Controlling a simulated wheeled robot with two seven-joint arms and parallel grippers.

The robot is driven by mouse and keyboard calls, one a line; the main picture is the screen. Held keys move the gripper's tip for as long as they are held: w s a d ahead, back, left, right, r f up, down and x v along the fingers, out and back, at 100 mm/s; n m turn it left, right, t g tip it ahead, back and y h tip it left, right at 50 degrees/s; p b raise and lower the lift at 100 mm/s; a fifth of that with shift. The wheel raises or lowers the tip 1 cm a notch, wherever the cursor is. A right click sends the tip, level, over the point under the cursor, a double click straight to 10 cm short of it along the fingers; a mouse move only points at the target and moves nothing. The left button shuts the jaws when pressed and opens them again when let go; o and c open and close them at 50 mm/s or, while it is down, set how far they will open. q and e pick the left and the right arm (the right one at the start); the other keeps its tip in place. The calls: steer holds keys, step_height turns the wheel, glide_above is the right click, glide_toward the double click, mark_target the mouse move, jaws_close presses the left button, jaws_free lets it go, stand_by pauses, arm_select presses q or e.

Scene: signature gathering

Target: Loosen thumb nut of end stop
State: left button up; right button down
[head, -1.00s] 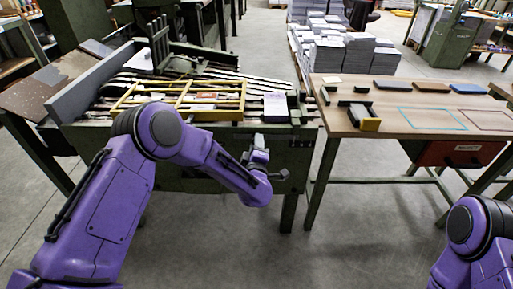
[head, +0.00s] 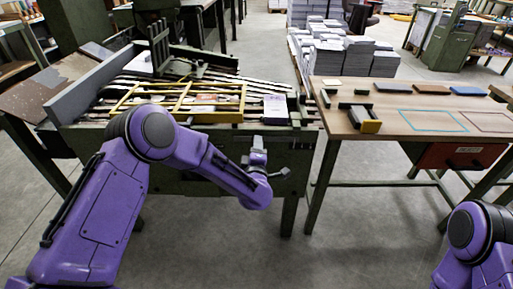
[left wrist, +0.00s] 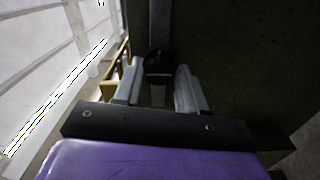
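My left gripper (head: 262,160) is in front of the dark green machine, below its right front edge. In the left wrist view its two grey fingers (left wrist: 158,92) are apart, with a gap between them. A small dark knob-like part (left wrist: 158,66), which looks like the thumb nut, is just beyond the fingertips, in line with the gap. I cannot tell whether the fingers touch it. In the head view I cannot make out the nut. Small green blocks (head: 298,115), perhaps the end stop, are at the machine's right front corner. My right gripper is out of view.
The machine bed carries a yellow frame (head: 185,100) and a white paper stack (head: 274,109). A wooden table (head: 400,108) stands right, with a black and yellow tool (head: 361,118) on it. Paper piles (head: 345,55) stand behind.

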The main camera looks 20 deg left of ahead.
arm_select(q)
steer(key=shift+o, duration=1.1)
steer(key=v, duration=1)
steer(key=shift+s, duration=0.25)
steer(key=shift+d, duration=0.1)
